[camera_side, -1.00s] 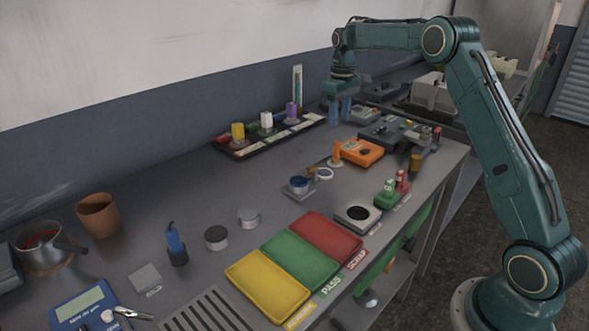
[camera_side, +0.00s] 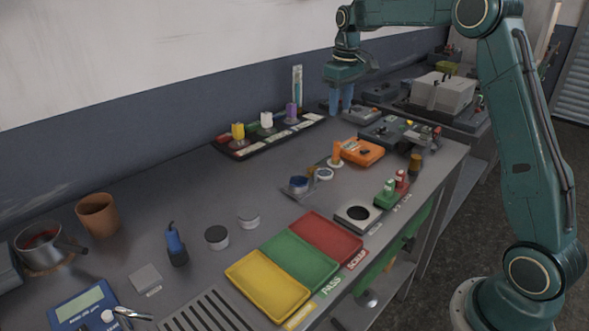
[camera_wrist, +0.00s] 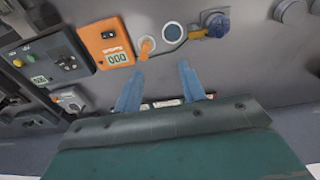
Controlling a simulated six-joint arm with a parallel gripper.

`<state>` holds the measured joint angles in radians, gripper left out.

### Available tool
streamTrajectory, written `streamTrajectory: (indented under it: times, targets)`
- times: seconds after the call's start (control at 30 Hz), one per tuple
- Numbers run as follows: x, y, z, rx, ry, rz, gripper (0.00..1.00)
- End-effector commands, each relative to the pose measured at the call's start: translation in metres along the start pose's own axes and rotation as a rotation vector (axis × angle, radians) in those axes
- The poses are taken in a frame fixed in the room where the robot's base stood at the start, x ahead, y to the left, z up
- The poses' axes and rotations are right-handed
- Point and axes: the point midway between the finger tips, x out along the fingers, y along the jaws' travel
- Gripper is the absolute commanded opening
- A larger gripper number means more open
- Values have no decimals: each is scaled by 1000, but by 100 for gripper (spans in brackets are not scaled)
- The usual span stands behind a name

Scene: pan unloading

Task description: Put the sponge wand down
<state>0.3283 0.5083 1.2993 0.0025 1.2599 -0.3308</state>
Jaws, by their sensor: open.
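My gripper (camera_side: 341,98) is open, with its two blue fingers apart, above the back of the bench near the wall. In the wrist view the space between its fingertips (camera_wrist: 161,69) is empty. I cannot tell for sure which thing is the sponge wand. An upright orange handle on a pale round base (camera_side: 337,152) stands on the bench in front of the gripper; it also shows in the wrist view (camera_wrist: 146,46). A blue handle in a dark base (camera_side: 174,242) stands upright at the left.
A black tray (camera_side: 240,152) with coloured pieces lies along the wall. Red (camera_side: 325,238), green (camera_side: 300,262) and yellow (camera_side: 266,285) trays line the front edge. The middle bench is fairly clear.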

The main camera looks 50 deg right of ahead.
Motion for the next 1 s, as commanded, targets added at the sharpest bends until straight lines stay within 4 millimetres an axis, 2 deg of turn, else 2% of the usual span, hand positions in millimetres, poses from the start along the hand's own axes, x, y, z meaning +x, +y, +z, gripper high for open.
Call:
streamTrajectory:
  times: [0.03,0.2,0.5,0.73,1.0]
  targets:
    - [-12,-9,8,-3,17,5,40]
    - [-41,-36,35,-2,61,14,40]
    - [-77,-80,93,-2,141,23,40]
    - [-92,-109,143,-1,206,23,40]
    - [-93,-137,206,1,280,15,40]
